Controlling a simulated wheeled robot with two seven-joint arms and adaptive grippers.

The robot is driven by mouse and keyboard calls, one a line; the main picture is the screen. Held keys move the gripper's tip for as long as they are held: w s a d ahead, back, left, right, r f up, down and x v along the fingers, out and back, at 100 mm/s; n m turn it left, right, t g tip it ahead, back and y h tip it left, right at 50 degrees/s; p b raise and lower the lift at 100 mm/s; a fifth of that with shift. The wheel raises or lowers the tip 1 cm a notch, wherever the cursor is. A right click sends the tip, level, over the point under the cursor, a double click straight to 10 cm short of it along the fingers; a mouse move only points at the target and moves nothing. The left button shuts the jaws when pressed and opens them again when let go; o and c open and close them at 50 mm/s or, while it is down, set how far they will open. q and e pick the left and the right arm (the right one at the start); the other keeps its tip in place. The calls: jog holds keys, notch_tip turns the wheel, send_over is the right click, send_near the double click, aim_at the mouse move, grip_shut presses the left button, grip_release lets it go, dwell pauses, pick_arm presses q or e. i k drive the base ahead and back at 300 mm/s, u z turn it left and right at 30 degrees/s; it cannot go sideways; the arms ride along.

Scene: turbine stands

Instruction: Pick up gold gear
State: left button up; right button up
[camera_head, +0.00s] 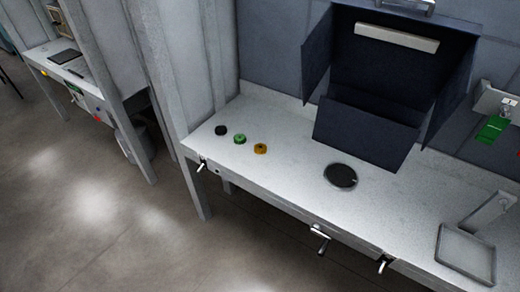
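The gold gear (260,148) lies on the white workbench (290,185), towards its left part. A green gear (240,138) lies just to its left, and a dark gear (221,130) lies further left, the three forming a slanting row. They look apart from each other. Nothing covers the gold gear. Neither of my grippers shows in the head view.
A dark blue open box (365,135) stands at the back of the bench. A round black disc (340,176) lies right of the gears. A grey tray (466,254) sits at the right. Handles (318,236) stick out along the front edge. A grey post stands left.

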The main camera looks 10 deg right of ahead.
aim_at(259, 148)
jog(key=u, duration=2.1)
jog(key=i, duration=1.45)
jog(key=z, duration=2.35)
